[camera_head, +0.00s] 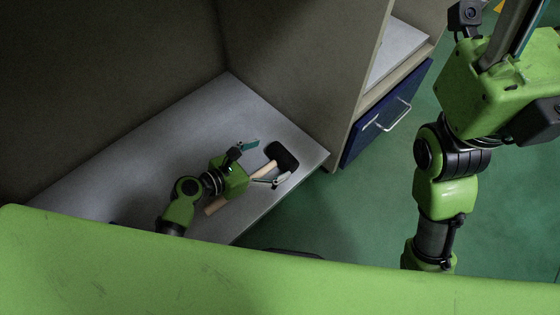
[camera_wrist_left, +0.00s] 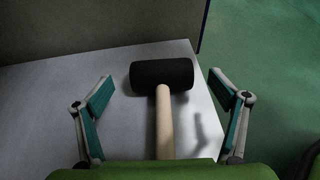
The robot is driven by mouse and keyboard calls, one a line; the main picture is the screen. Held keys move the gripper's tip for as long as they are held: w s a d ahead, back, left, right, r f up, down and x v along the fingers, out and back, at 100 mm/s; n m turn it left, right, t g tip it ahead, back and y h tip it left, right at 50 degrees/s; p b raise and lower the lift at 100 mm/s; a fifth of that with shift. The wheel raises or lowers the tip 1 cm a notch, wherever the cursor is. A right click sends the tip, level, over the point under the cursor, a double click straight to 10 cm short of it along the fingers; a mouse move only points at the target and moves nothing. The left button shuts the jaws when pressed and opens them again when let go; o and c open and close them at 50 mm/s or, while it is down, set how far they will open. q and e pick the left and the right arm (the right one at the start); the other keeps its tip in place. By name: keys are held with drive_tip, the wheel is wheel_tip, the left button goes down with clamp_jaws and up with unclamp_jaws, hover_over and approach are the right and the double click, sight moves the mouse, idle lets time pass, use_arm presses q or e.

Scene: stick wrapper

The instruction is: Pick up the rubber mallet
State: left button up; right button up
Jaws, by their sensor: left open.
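The rubber mallet has a black head (camera_head: 282,156) and a light wooden handle (camera_head: 216,205). It lies on the grey tabletop near its right end. In the left wrist view the mallet head (camera_wrist_left: 162,74) is ahead, with the handle (camera_wrist_left: 164,125) running back toward me. My left gripper (camera_head: 265,162) is over the mallet and hides part of the handle. In the left wrist view my left gripper (camera_wrist_left: 168,88) is open, with one finger on each side of the mallet and a gap to both. My right arm is raised at the right; its fingertips are not clearly shown.
The grey table (camera_head: 110,165) stands against a dark wall, with bare surface left of the mallet. A cabinet with a blue drawer (camera_head: 385,115) and metal handle stands just beyond the table's right end. Green floor (camera_head: 340,225) is open in front.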

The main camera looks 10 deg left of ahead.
sight(278, 156)
use_arm(q)
drive_tip(key=b+x, duration=0.1)
drive_tip(key=x, duration=0.2)
drive_tip(key=shift+d+f, duration=0.1)
drive_tip(key=shift+f, duration=0.1)
drive_tip(key=c, duration=1.6)
drive_tip(key=shift+r, duration=0.15)
